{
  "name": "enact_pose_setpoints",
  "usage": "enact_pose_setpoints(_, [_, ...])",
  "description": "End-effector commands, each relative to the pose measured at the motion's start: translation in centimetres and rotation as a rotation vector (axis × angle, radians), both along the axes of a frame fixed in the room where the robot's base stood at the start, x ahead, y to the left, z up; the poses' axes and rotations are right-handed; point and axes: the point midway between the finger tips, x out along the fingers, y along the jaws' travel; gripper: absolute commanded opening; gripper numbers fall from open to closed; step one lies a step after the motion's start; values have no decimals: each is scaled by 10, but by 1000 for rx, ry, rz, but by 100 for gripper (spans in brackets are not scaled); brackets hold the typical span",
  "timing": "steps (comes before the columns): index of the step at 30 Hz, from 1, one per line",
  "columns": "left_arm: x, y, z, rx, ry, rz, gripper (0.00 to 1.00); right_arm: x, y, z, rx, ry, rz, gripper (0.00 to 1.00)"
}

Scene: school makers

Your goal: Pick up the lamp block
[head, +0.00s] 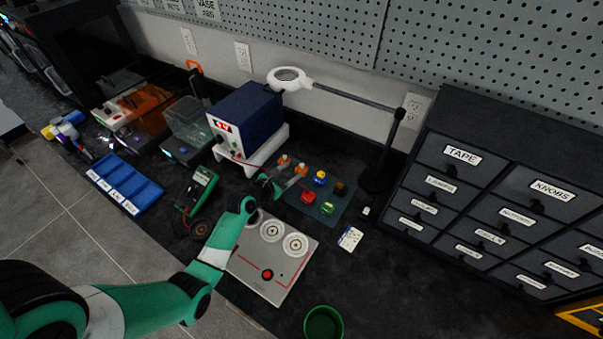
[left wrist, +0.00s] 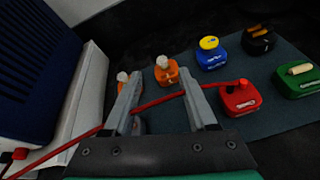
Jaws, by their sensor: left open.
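Two orange lamp blocks with pale bulbs stand on a dark mat. One lamp block (left wrist: 166,73) shows beyond and between my fingertips in the left wrist view, and in the head view (head: 301,169). The other lamp block (left wrist: 122,85) is further left, partly hidden by my left-hand finger; it shows in the head view (head: 284,160). My left gripper (left wrist: 161,68) is open with nothing clamped, and points toward the lamp blocks; in the head view it is at the mat's left side (head: 290,176). My right gripper is not in view.
A red block (left wrist: 241,97) has a red cable (left wrist: 157,102) crossing my open fingers. Blue-yellow (left wrist: 211,54), black (left wrist: 258,39) and green (left wrist: 298,78) blocks share the mat (head: 322,210). A blue power unit (head: 246,118) stands left, with a magnifier lamp (head: 290,78) above.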

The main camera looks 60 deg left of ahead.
Motion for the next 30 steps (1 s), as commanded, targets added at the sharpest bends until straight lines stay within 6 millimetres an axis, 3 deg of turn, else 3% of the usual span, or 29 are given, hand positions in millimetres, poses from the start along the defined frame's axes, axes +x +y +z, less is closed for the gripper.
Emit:
enact_pose_setpoints(9, [39,17,-20,1,-2,-1,57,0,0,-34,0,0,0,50])
enact_pose_setpoints(18, [44,20,-17,1,-2,0,56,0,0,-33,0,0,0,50])
enact_pose_setpoints(27, [43,20,-18,1,-2,0,2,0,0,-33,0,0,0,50])
enact_pose_setpoints(30, [43,20,-18,1,-1,1,0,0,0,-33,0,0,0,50])
